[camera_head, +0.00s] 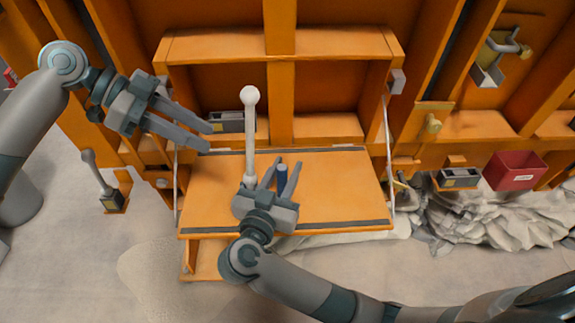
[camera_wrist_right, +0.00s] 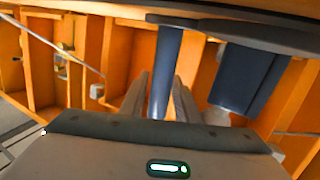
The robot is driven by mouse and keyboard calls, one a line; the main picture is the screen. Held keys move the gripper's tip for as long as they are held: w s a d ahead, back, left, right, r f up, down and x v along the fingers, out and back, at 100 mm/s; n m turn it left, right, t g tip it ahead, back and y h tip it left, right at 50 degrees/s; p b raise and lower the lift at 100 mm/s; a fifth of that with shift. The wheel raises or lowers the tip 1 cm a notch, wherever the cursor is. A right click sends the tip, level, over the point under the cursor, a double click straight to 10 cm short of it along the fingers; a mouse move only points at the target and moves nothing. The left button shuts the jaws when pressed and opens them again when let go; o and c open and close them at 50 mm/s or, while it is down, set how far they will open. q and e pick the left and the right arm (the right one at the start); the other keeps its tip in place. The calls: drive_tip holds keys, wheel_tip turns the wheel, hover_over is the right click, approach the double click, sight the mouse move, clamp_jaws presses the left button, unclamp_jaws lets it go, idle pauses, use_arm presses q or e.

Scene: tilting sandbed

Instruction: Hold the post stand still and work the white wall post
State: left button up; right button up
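A white post (camera_head: 250,138) with a ball top stands upright over the orange fold-down shelf (camera_head: 340,190); its foot is hidden behind my right gripper. My right gripper (camera_head: 283,170) has its fingers apart on either side of a short dark blue upright peg (camera_head: 282,179). In the right wrist view the same peg (camera_wrist_right: 166,70) stands between the fingers, and a wider dark blue block (camera_wrist_right: 245,78) is beside it. Both sit on a dark base (camera_wrist_right: 230,32), apparently the post stand. My left gripper (camera_head: 208,138) is open and empty, left of the white post and apart from it.
A small box (camera_head: 225,122) sits on the wall ledge behind the post. Cables (camera_head: 388,150) brace the shelf's sides. A lever (camera_head: 98,175) stands at left. A red bin (camera_head: 514,170) and pale rocks (camera_head: 490,220) are at right. The shelf's right half is clear.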

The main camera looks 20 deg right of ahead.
drive_tip(key=shift+w+d, duration=0.5)
drive_tip(key=shift+w, duration=0.05)
use_arm(q)
drive_tip(key=shift+o, duration=0.5)
use_arm(e)
clamp_jaws()
use_arm(q)
drive_tip(key=n+t+h, duration=0.7)
drive_tip(key=n+t, duration=0.1)
drive_tip(key=t, duration=0.3)
approach(250, 155)
drive_tip(key=shift+w+d+f, duration=0.15)
drive_tip(key=shift+w+d, duration=0.6)
drive_tip(key=shift+d, duration=0.15)
